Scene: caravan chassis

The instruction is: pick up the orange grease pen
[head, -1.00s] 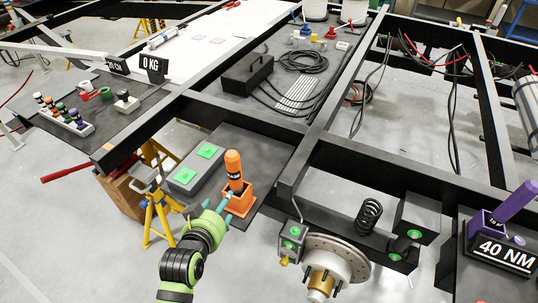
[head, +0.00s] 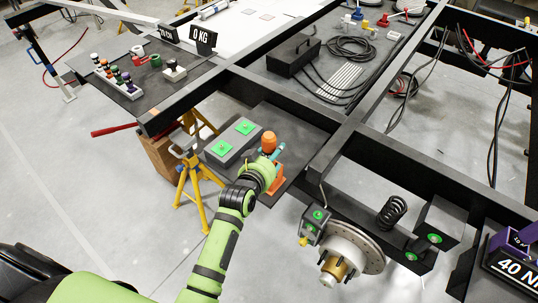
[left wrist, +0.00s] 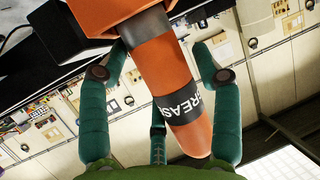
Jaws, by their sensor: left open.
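The orange grease pen (head: 269,141) stands upright in an orange holder (head: 276,182) on the dark shelf beside the frame. My left gripper (head: 274,158) is at the pen, its hand covering part of the pen and holder. In the left wrist view the pen (left wrist: 160,65), with its black GREASE label, lies between the spread teal fingers of my left gripper (left wrist: 160,52). The fingers are open, and the pen's end is still in the holder (left wrist: 92,14). My right gripper is not in view.
A grey box with green pads (head: 231,143) stands just left of the holder. Black chassis beams (head: 400,160) run behind and to the right. A brake disc (head: 352,250) is at the lower right. A yellow stand (head: 196,185) is below the shelf.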

